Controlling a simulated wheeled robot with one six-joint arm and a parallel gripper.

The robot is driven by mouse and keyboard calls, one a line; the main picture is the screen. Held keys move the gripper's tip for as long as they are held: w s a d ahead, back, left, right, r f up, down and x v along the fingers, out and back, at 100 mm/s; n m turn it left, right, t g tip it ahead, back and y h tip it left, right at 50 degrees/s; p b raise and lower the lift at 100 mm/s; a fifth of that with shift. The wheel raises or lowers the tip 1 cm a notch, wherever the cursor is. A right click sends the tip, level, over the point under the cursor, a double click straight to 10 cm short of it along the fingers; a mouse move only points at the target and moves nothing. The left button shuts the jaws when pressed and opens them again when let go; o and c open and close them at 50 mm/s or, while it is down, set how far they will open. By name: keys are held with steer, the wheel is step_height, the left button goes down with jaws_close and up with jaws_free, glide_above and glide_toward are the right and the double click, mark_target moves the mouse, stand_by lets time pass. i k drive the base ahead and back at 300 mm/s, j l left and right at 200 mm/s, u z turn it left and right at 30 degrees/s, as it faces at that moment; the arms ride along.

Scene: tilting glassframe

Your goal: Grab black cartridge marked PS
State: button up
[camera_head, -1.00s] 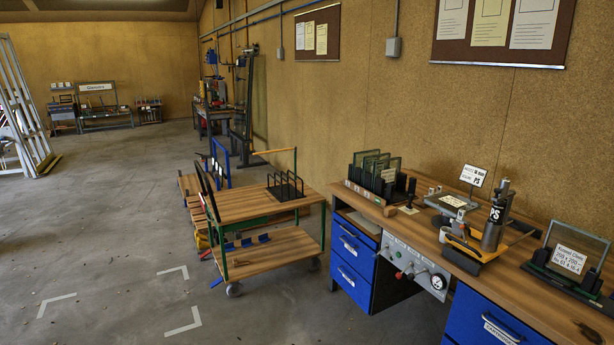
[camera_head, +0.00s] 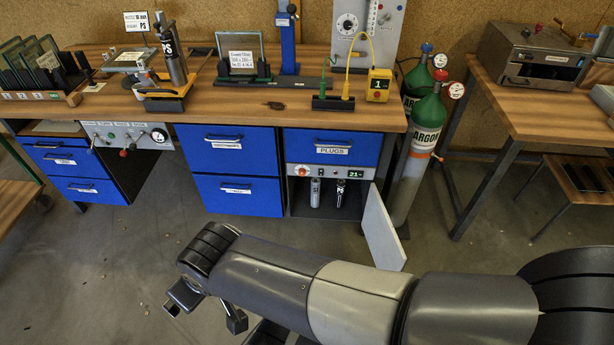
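A small compartment (camera_head: 348,211) under the bench, below the PLUGS drawer, stands open. In it a dark cartridge (camera_head: 340,192) with a small white mark hangs upright at the right, and a greyer cartridge (camera_head: 315,191) hangs at the left. The mark on the dark one is too small to read. My gripper (camera_head: 209,307) is low at the front, in front of the drawers and well apart from the cartridges. Its fingers are apart and nothing shows between them.
A pale door panel (camera_head: 381,230) stands swung out at the compartment's right. Green argon bottles (camera_head: 428,115) are right of the bench. A second table (camera_head: 545,113) with a metal oven is farther right. Open floor (camera_head: 200,240) lies before the blue drawers.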

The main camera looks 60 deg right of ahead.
mark_target(340, 185)
steer(key=z, duration=2.15)
